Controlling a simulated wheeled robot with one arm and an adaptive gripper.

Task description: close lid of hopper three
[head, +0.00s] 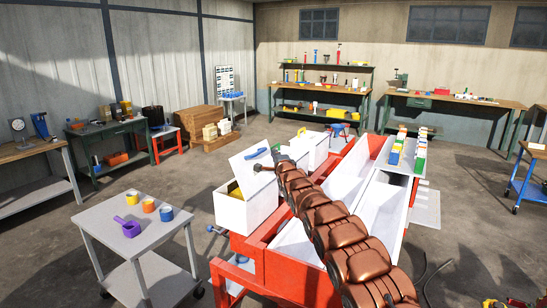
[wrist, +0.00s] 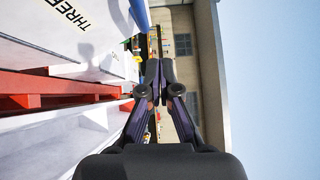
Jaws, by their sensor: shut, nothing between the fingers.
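A white hopper (head: 247,207) with a yellow inside stands on the red frame in the head view. Its white lid (head: 247,163) is raised, with a blue handle (head: 256,153) along its edge. In the wrist view, a white surface with the label THREE (wrist: 71,14) fills the upper left; no label is readable in the head view. My gripper (head: 259,168) is beside the raised lid, over the hopper's right side; whether it touches cannot be told. In the wrist view my gripper (wrist: 160,72) has its fingers together and holds nothing.
Another white hopper (head: 312,148) stands behind on the red frame (head: 226,274). My arm stretches over the white troughs. A grey cart (head: 112,228) with a purple scoop (head: 128,228) and several coloured cups is at left. Floor between cart and frame is mostly open.

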